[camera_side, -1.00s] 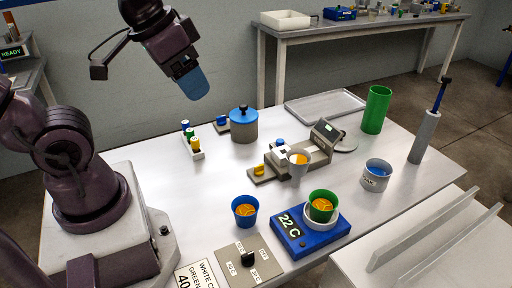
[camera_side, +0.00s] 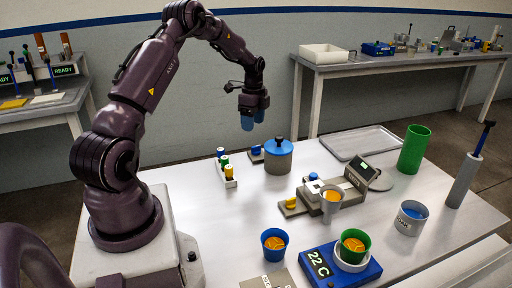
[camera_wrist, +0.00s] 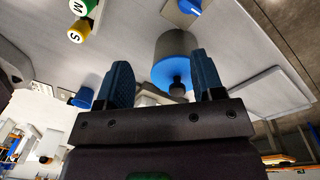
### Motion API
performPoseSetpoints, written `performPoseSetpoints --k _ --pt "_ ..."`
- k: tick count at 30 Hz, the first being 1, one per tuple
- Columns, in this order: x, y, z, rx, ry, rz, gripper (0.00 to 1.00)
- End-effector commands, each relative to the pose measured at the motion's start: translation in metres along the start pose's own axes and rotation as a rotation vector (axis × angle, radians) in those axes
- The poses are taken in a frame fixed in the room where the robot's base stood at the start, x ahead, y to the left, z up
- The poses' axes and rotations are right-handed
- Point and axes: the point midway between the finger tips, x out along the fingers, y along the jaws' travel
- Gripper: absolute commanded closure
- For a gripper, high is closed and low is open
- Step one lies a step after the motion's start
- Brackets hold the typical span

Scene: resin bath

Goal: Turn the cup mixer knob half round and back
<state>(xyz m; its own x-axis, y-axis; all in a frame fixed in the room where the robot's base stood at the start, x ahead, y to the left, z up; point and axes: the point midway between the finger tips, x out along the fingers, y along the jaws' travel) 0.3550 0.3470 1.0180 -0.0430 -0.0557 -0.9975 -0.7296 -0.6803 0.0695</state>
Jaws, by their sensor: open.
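My gripper (camera_side: 253,120) is open and empty, raised in the air to the left of the blue-lidded grey pot (camera_side: 278,158) in the side view. In the wrist view its two blue fingers (camera_wrist: 163,82) are spread, with the pot's blue lid (camera_wrist: 180,72) and dark knob (camera_wrist: 177,90) showing beyond them. A grey machine (camera_side: 334,190) with a tilted display holds a grey cup (camera_side: 331,207) with orange contents. A yellow handle (camera_side: 291,202) and a blue knob (camera_side: 313,176) show on it. I cannot tell for certain which part is the cup mixer knob.
Coloured bottles (camera_side: 225,170) stand in a rack left of the pot. A blue cup (camera_side: 274,244), a 22 C blue scale-like unit (camera_side: 340,266) with a green cup (camera_side: 353,244), a green cylinder (camera_side: 414,150) and a flat tray (camera_side: 362,142) share the table.

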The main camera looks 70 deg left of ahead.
Motion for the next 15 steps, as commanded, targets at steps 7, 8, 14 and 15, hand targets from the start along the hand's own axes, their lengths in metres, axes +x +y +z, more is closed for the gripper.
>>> performPoseSetpoints --k 7,8,14,15 --pt "-0.015 -0.037 0.009 0.527 -0.03 -0.072 0.38" --pt "-0.014 -0.037 0.009 0.566 -0.032 -0.069 0.38" --pt "-0.01 -0.036 0.009 0.687 -0.035 -0.061 0.38" --pt "-0.007 -0.036 0.009 0.69 -0.034 -0.06 0.38"
